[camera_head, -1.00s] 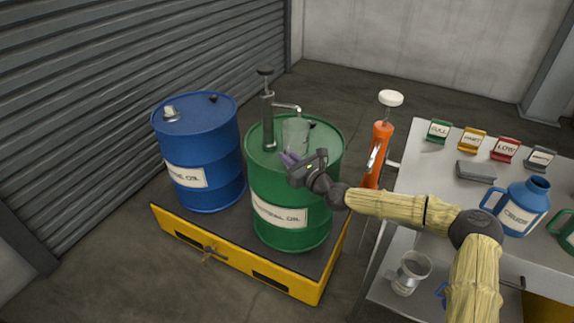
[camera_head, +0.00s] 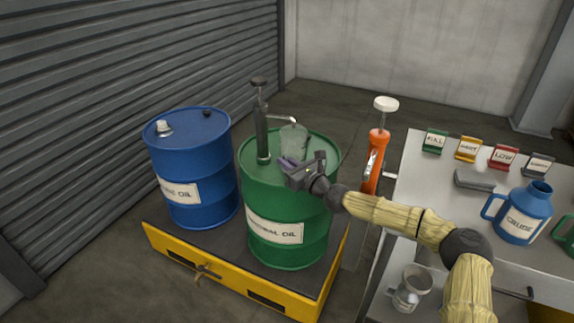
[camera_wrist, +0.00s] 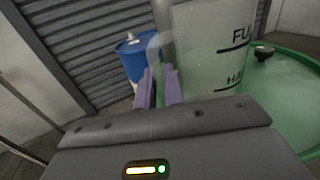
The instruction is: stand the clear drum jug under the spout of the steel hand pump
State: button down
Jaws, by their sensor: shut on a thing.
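The clear drum jug (camera_head: 293,140) is upright over the top of the green drum (camera_head: 283,210), by the end of the steel hand pump's spout. It also shows in the wrist view (camera_wrist: 212,45), with "FULL" and "HALF" marks. My gripper (camera_head: 288,163) is shut on the jug, its purple fingers (camera_wrist: 158,88) at the handle side. The steel hand pump (camera_head: 262,132) stands upright on the green drum, left of the jug, its spout (camera_head: 282,119) pointing right. Whether the jug's base touches the drum top is hidden by my gripper.
A blue drum (camera_head: 190,165) stands to the left on the same yellow-edged pallet (camera_head: 225,275). An orange pump (camera_head: 376,160) stands to the right. A grey bench (camera_head: 430,185) holds coloured label stands and a blue jug (camera_head: 522,212); a steel jug (camera_head: 411,286) is below.

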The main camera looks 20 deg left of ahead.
jog(key=shift+f+b, duration=0.55)
jog(key=shift+f, duration=0.05)
dwell(0.6)
jog(key=c, duration=1.4)
grip_release()
jog(key=shift+c, duration=0.2)
